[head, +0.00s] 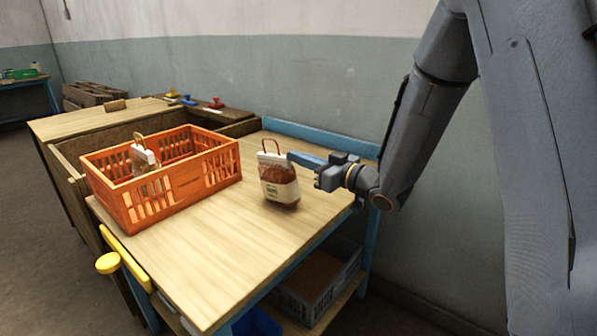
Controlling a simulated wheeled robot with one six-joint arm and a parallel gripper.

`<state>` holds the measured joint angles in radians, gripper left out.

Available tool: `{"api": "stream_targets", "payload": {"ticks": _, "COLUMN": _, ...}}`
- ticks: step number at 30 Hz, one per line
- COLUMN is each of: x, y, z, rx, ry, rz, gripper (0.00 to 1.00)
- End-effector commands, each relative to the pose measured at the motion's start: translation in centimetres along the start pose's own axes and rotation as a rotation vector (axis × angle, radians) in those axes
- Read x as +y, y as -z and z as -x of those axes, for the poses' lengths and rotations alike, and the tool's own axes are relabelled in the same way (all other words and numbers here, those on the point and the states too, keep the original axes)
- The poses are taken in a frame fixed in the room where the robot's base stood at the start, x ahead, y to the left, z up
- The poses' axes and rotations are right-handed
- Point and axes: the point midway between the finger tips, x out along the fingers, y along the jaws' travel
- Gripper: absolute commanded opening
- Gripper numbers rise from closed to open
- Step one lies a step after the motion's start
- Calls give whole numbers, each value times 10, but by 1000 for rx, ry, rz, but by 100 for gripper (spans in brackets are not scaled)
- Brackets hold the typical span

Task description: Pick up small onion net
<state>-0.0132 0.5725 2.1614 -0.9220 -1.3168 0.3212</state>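A small net of brown-red onions (279,185) with a pale label and a loop handle on top stands upright near the right side of the wooden tabletop. My gripper (302,159) comes in from the right, level with the top of this net, with its blue finger reaching to the net's upper right edge. Only one finger shows clearly, and the net hides the tip. I cannot tell whether it touches the net or how far the fingers are apart. A second bag with a loop handle (147,160) stands inside the orange crate (172,187), partly hidden by its wall.
The table (215,262) is clear in front of the net and crate. A yellow knob (108,263) sticks out at its front left. A wall stands close behind. Red, blue and yellow-handled tools (190,99) lie at the back. A grey box (313,285) sits on the lower shelf.

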Motion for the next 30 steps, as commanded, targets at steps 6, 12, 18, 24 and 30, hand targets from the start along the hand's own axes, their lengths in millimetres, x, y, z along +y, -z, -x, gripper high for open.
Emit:
{"api": "stream_targets", "payload": {"ticks": 6, "x": 0, "y": 40, "z": 0, "rx": 2, "ry": 1, "rz": 3, "gripper": 0}}
{"api": "stream_targets", "payload": {"ticks": 12, "x": 0, "y": 57, "z": 0, "rx": -2, "ry": 0, "rz": 0, "gripper": 0}}
{"api": "stream_targets", "payload": {"ticks": 18, "x": 0, "y": 60, "z": 0, "rx": -2, "ry": 0, "rz": -1, "gripper": 0}}
{"api": "stream_targets", "payload": {"ticks": 24, "x": 0, "y": 60, "z": 0, "rx": -2, "ry": 0, "rz": 0, "gripper": 10}}
{"api": "stream_targets", "payload": {"ticks": 30, "x": 0, "y": 60, "z": 0, "rx": -1, "ry": 0, "rz": 0, "gripper": 44}}
